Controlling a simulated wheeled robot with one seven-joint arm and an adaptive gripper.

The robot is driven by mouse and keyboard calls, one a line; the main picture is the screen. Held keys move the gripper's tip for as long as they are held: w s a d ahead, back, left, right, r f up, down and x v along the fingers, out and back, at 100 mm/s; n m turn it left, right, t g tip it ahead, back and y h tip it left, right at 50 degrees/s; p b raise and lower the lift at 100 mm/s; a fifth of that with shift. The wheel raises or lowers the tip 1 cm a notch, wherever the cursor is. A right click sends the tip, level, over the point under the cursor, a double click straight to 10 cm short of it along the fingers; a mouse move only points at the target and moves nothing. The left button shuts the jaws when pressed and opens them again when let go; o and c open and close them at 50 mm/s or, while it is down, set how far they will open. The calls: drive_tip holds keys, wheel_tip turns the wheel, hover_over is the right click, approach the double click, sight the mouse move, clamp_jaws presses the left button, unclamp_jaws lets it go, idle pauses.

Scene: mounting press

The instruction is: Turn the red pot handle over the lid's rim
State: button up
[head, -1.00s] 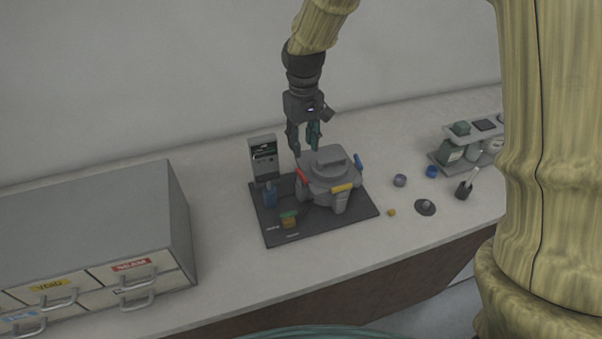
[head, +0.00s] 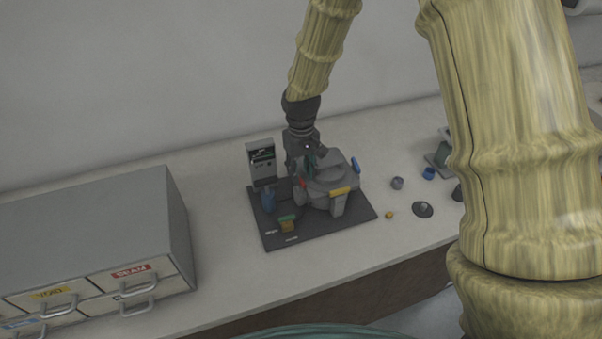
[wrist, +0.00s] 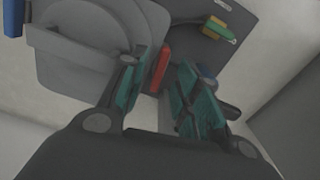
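The red pot handle (head: 302,183) is a small bar on the left side of the grey pot (head: 323,195). It also shows in the wrist view (wrist: 160,69), beside the round grey lid (wrist: 85,38). My gripper (wrist: 162,86) is open, with its teal-padded fingers on either side of the red handle. The handle lies closer to the left finger; whether they touch I cannot tell. In the head view my gripper (head: 301,173) is down at the pot's left side and partly hides the handle. The yellow handle (head: 340,190) and blue handle (head: 355,164) are on other sides.
Grey drawers (head: 100,235) stand left. Small loose parts lie right; the front counter is clear.

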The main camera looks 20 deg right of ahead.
drive_tip(key=shift+f+p, duration=0.3)
drive_tip(key=shift+f, duration=0.9)
clamp_jaws()
